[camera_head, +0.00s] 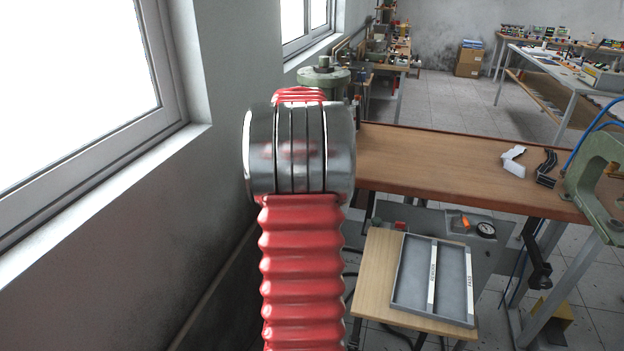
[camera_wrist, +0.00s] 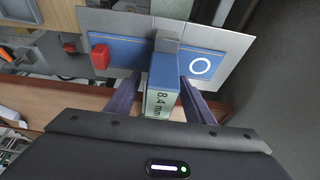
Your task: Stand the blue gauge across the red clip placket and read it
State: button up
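The blue gauge (camera_wrist: 162,72) is between the two fingers of my gripper (camera_wrist: 160,78) in the wrist view. Its display faces the camera and shows "8.4 mm". Its grey far end (camera_wrist: 168,42) lies over the middle of a blue strip, the placket (camera_wrist: 125,50). A red clip (camera_wrist: 100,57) sits on the strip left of the gauge, and a white ring mark is on the right part. A finger is on each side of the gauge; whether both touch it is not clear. The head view does not show my gripper, the gauge or the placket behind my red arm.
A grey plate (camera_wrist: 228,72) lies behind the placket. In the head view, a wooden bench (camera_head: 430,165) runs right, with a green press (camera_head: 600,175) at its end. A grey two-compartment tray (camera_head: 405,290) lies on a low wooden table. A wall with windows is close on the left.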

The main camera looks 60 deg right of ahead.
jog(key=w+v, duration=0.1)
jog(key=v, duration=1.2)
jog(key=shift+s+r, duration=0.4)
dwell(0.5)
jog(key=w+a+f+n+t+y, duration=0.1)
jog(key=w+a+f+n, duration=0.15)
jog(key=a, duration=0.75)
jog(key=w+a+f+n, duration=0.1)
jog(key=a+f+n, duration=0.15)
jog(key=a, duration=0.75)
jog(key=w+a+f+n+t+y, duration=0.1)
jog(key=a+f+n, duration=0.15)
jog(key=a, duration=0.75)
jog(key=s+a+n+t+y, duration=0.1)
jog(key=a+n, duration=0.3)
jog(key=a, duration=0.8)
jog(key=s+a+n+t+y, duration=0.1)
jog(key=s+a+n, duration=0.2)
jog(key=a, duration=1)
jog(key=shift+a+r+n+t+y, duration=0.3)
jog(key=shift+n+t, duration=0.1)
jog(key=shift+n, duration=0.45)
